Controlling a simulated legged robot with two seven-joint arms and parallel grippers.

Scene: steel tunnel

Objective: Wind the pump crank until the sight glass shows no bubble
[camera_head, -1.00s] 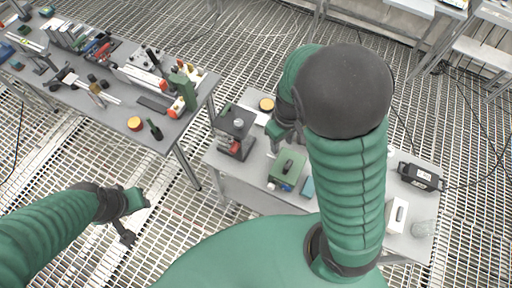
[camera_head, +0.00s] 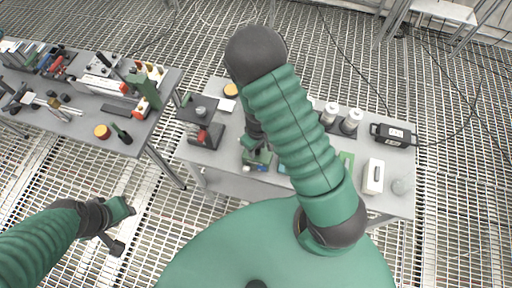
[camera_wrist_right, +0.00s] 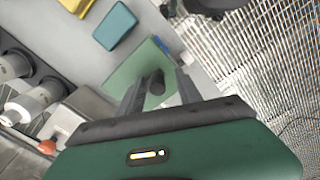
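A green box (camera_head: 262,157) stands on the right bench, partly hidden under my right arm. In the wrist view its green top (camera_wrist_right: 127,74) carries a short dark upright knob (camera_wrist_right: 156,81), which looks like the pump crank's grip. My right gripper (camera_wrist_right: 158,84) is open, with one finger on each side of the knob. I cannot tell whether either finger touches it. In the head view the right gripper (camera_head: 252,145) is low over the box. I cannot make out a sight glass or bubble. My left gripper (camera_head: 117,227) hangs over the grating, away from both benches; its opening is unclear.
A dark device with a red part (camera_head: 203,135) stands left of the box. A teal block (camera_wrist_right: 115,27) lies near it. White-topped cylinders (camera_head: 350,121), a black case (camera_head: 393,134) and a white block (camera_head: 374,176) stand to the right. The left bench (camera_head: 78,125) is crowded.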

